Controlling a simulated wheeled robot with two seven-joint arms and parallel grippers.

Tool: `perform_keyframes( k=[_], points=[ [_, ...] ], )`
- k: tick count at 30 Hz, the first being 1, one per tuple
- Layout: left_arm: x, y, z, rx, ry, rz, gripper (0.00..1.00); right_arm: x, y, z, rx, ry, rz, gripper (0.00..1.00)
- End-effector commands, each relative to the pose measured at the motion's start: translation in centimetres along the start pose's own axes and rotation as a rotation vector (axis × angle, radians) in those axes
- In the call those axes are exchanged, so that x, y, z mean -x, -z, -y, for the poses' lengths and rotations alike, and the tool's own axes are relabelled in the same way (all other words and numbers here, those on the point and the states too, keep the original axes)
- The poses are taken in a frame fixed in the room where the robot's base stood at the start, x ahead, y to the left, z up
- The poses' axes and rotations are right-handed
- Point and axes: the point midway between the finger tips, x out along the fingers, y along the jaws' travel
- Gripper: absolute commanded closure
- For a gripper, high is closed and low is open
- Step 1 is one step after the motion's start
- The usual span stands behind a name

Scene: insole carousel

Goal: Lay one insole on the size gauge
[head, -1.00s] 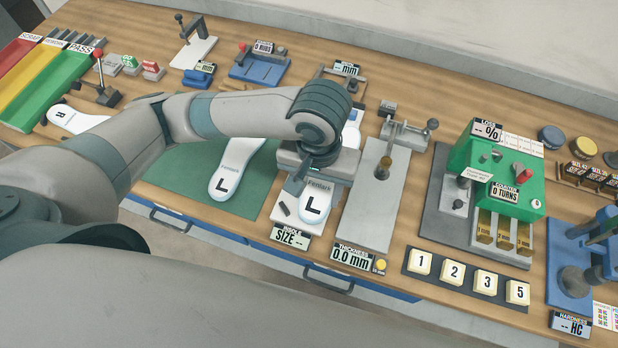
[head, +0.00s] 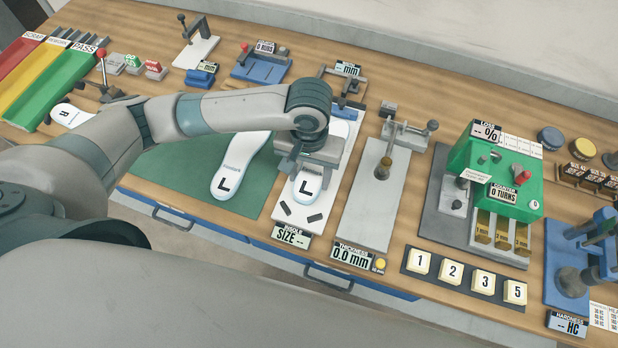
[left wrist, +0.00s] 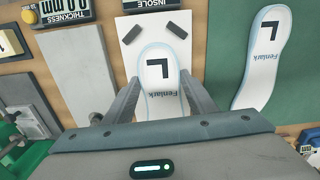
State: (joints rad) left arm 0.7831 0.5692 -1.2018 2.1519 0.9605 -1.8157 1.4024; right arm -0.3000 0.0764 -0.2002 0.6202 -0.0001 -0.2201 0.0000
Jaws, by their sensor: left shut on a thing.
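The size gauge (head: 300,219) is a long white plate with two dark stops near its front end and a label reading "SIZE --". My left gripper (head: 301,167) is over the gauge, shut on a white insole (head: 308,187) marked "L". In the left wrist view, the fingers (left wrist: 160,88) grip the insole (left wrist: 160,62) from both sides, its rounded end pointing at the stops with a gap before them. I cannot tell whether the insole touches the plate. Another "L" insole (head: 240,165) lies on the green mat left of the gauge. My right gripper is not in view.
A grey thickness gauge (head: 368,215) stands close on the right of the size gauge. Beyond it are a green machine (head: 505,160) and a row of numbered buttons. An "R" insole (head: 72,117) lies at the left. The green mat (head: 178,165) has bare room.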

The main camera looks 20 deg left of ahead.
Motion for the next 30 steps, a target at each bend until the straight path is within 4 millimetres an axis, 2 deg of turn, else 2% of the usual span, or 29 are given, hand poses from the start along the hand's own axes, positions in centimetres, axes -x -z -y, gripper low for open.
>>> perform_keyframes(
  k=[6,19,20,21,30],
  points=[
    [-2.3,-0.1,0.1,0.0,0.002,0.001,0.71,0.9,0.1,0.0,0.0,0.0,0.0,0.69],
    [-2.9,-0.1,0.0,0.001,0.001,0.001,0.71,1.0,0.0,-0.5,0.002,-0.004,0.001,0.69],
    [-2.9,-0.1,0.0,0.0,0.001,0.0,0.42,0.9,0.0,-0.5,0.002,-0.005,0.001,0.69],
    [-2.9,-0.1,0.0,0.0,0.001,0.0,0.32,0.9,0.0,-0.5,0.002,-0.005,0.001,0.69],
    [-2.8,0.0,0.0,0.0,0.001,0.0,0.3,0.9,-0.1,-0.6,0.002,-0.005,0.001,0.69]
  ],
)
